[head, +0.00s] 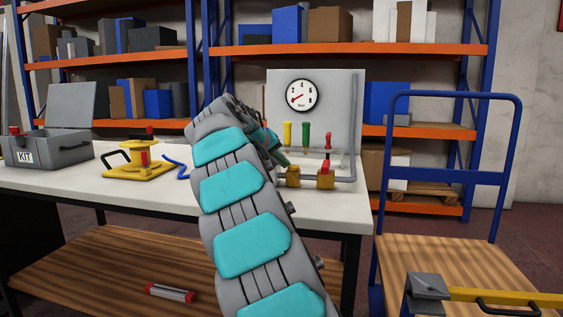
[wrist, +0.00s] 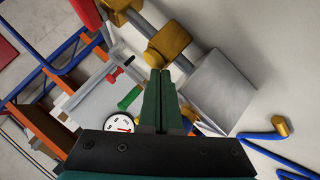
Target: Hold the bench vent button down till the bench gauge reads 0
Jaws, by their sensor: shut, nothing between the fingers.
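The bench gauge (head: 302,95) is a white dial on a grey panel (head: 342,90). Its red needle points to the lower left, below the 2; I cannot read it exactly. It also shows in the wrist view (wrist: 122,122). Yellow, green (head: 306,134) and red (head: 328,138) handles stand by the panel's foot, above brass fittings (head: 325,179). I cannot tell which part is the vent button. My gripper (wrist: 160,73) is shut and empty, its fingertips at or just over a brass fitting (wrist: 170,42); contact is unclear. In the head view my arm partly hides it.
A grey block (wrist: 222,92) lies close right of the fingers in the wrist view. On the bench (head: 130,190) are a KIT box (head: 60,153), a yellow fixture (head: 135,168) and a blue hose (head: 176,168). A blue cart (head: 440,185) stands at right.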

